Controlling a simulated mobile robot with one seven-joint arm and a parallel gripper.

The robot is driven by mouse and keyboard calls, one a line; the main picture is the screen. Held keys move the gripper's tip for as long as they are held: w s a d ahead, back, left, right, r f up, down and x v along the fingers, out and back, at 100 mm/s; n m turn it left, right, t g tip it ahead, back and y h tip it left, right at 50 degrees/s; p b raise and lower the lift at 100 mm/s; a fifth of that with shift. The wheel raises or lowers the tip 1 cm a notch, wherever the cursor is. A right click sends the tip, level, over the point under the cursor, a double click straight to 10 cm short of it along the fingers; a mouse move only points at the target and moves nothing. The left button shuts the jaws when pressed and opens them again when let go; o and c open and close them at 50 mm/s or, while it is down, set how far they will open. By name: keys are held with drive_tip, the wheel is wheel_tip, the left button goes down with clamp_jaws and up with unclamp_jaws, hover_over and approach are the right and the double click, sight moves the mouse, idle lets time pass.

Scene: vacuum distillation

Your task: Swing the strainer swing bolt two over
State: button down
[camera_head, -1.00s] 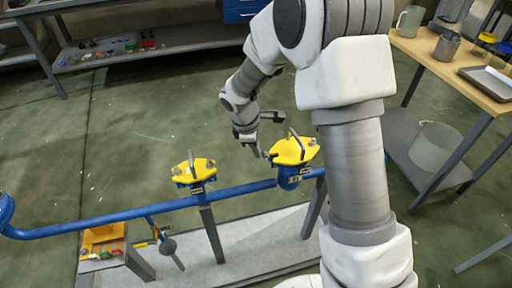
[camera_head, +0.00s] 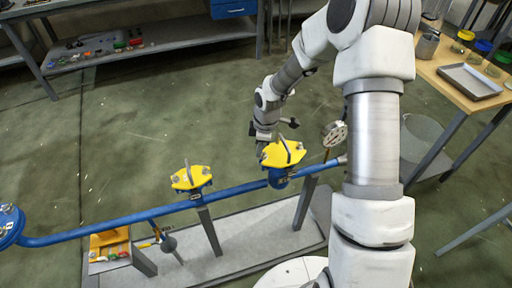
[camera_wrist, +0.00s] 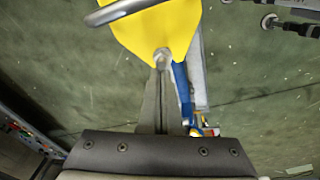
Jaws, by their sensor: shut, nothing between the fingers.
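Two yellow-topped fittings sit on a blue pipe in the head view, a left one (camera_head: 190,178) and a right one (camera_head: 284,153), each with a grey handle on its lid. My gripper (camera_head: 262,148) is down at the left edge of the right fitting. In the wrist view, my gripper (camera_wrist: 161,80) is shut and empty, its fingertips against or just beside a round grey bolt end (camera_wrist: 162,55) at the yellow lid's (camera_wrist: 165,25) edge. I cannot tell whether they touch. Which bolt is swing bolt two cannot be told.
A round gauge (camera_head: 335,133) stands just right of the right fitting. The blue pipe (camera_head: 110,230) runs left above a grey base plate (camera_head: 245,232). A wooden table (camera_head: 445,75) with a tray (camera_head: 470,81) is at right. Open floor lies behind the pipe.

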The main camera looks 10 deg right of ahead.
drive_tip(key=shift+w+d, duration=0.15)
drive_tip(key=shift+d, duration=0.45)
drive_tip(key=a, duration=0.5)
drive_tip(key=s+d+r+m+t+h+p, duration=0.1)
drive_tip(key=s+d+r+m, duration=0.15)
drive_tip(key=r, duration=0.75)
drive_tip(key=s+d+r+m+p, duration=0.1)
drive_tip(key=s+d+r, duration=0.15)
drive_tip(key=r, duration=0.75)
drive_tip(key=s+d+r+m+t+p, duration=0.1)
drive_tip(key=s+r+m, duration=0.5)
drive_tip(key=s, duration=0.4)
drive_tip(key=s+d+r+m+t+p, duration=0.1)
drive_tip(key=s+d+r+m+t, duration=0.1)
drive_tip(key=s+r+m, duration=0.4)
drive_tip(key=shift+s+d+r+p, duration=0.15)
drive_tip(key=shift+s+r+p, duration=0.15)
drive_tip(key=shift+s+r, duration=1.55)
drive_tip(key=shift+s+f+m, duration=0.25)
drive_tip(key=shift+s+f, duration=0.05)
